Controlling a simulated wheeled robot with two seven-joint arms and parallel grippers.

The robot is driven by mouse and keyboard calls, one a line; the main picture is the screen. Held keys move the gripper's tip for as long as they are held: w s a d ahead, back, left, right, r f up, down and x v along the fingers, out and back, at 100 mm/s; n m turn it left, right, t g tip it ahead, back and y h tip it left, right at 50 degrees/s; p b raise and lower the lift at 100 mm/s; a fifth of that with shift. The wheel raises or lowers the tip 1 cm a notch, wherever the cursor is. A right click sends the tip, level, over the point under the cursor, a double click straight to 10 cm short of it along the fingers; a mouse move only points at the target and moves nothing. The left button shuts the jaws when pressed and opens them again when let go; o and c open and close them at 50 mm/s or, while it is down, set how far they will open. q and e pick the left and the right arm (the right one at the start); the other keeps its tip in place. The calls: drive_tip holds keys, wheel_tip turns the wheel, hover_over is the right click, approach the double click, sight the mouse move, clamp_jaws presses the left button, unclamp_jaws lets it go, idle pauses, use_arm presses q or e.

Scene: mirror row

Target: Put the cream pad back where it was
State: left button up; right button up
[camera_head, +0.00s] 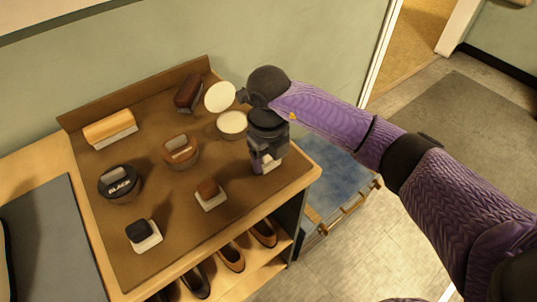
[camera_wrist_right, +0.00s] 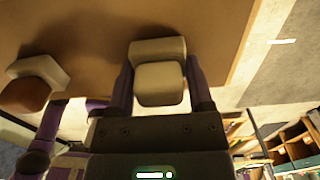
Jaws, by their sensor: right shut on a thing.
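My right gripper (camera_head: 266,155) is shut on the cream pad (camera_wrist_right: 160,84), a small pale block with a cream face, at the right front of the brown board (camera_head: 178,228). In the right wrist view the pad lies between the two fingers (camera_wrist_right: 160,72). In the head view the gripper mostly hides it; I cannot tell whether it touches the board. The open cream tin (camera_head: 231,125) stands behind the gripper, its pale lid (camera_head: 220,96) tilted up beside it. A brown pad (camera_head: 207,188) on a white block is left of the gripper; it also shows in the right wrist view (camera_wrist_right: 24,94).
A dark pad (camera_head: 139,230), a black tin (camera_head: 120,183), a brown tin (camera_head: 181,150), a pale-bristled brush (camera_head: 110,128) and a dark brown brush (camera_head: 188,92) stand on the board. Shoes (camera_head: 231,258) sit on a shelf below. A blue-seated stool (camera_head: 343,178) is at right.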

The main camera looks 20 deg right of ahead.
drive_tip(key=o, duration=1.1)
use_arm(q)
drive_tip(key=shift+a, duration=0.1)
drive_tip(key=shift+w, duration=0.1)
use_arm(e)
wheel_tip(320, 180, up, 12)
drive_tip(key=p, duration=0.3)
drive_tip(key=shift+f, duration=0.25)
use_arm(q)
drive_tip(key=r, duration=0.1)
drive_tip(key=w+d+r, duration=0.1)
drive_tip(key=r, duration=0.1)
drive_tip(key=shift+w+d, duration=0.15)
drive_tip(key=shift+d, duration=0.1)
use_arm(e)
drive_tip(key=shift+r, duration=0.35)
